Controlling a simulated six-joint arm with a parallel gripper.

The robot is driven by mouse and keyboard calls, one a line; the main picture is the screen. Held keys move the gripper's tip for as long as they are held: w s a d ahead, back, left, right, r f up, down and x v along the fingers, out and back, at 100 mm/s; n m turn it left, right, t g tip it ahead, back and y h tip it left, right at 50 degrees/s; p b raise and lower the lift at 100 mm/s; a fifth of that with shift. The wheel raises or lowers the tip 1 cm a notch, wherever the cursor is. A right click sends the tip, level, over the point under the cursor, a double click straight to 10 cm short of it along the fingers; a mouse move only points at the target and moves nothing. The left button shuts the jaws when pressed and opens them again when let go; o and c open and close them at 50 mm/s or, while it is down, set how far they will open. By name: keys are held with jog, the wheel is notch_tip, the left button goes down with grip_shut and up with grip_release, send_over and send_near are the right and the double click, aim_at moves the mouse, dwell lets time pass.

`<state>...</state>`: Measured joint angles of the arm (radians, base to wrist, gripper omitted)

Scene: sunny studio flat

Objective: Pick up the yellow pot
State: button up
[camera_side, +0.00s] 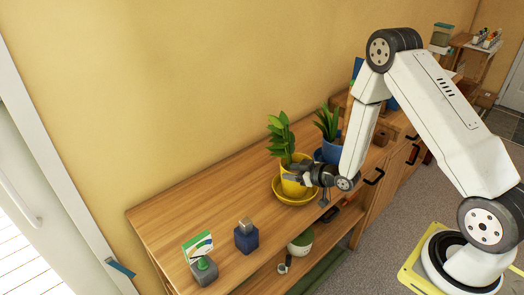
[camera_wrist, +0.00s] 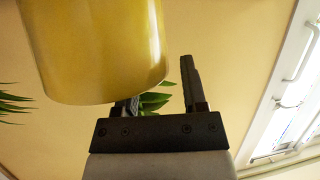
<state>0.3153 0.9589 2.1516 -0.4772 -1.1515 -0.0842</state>
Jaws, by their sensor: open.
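The yellow pot (camera_side: 292,187) holds a leafy green plant (camera_side: 281,138) and stands upright in a yellow saucer (camera_side: 284,199) on the wooden sideboard. My gripper (camera_side: 293,173) is at the pot's upper part, coming from the right, with its dark fingers beside the pot. In the wrist view the yellow pot (camera_wrist: 100,45) fills the upper left and hides most of one finger. The other finger of my gripper (camera_wrist: 160,85) stands clear to the right, with a gap between it and the pot. The jaws are open; I cannot tell whether either finger touches the pot.
A blue pot (camera_side: 330,151) with a plant stands close behind the yellow one. A blue bottle (camera_side: 246,237) and a grey holder with a green-and-white card (camera_side: 199,254) stand toward the sideboard's near end. The sideboard top (camera_side: 205,205) left of the saucer is clear.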

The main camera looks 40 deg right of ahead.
jog(key=shift+w+f, duration=0.1)
jog(key=shift+w, duration=0.1)
dwell(0.4)
grip_shut()
jog(key=shift+s+f, duration=0.1)
dwell(1.1)
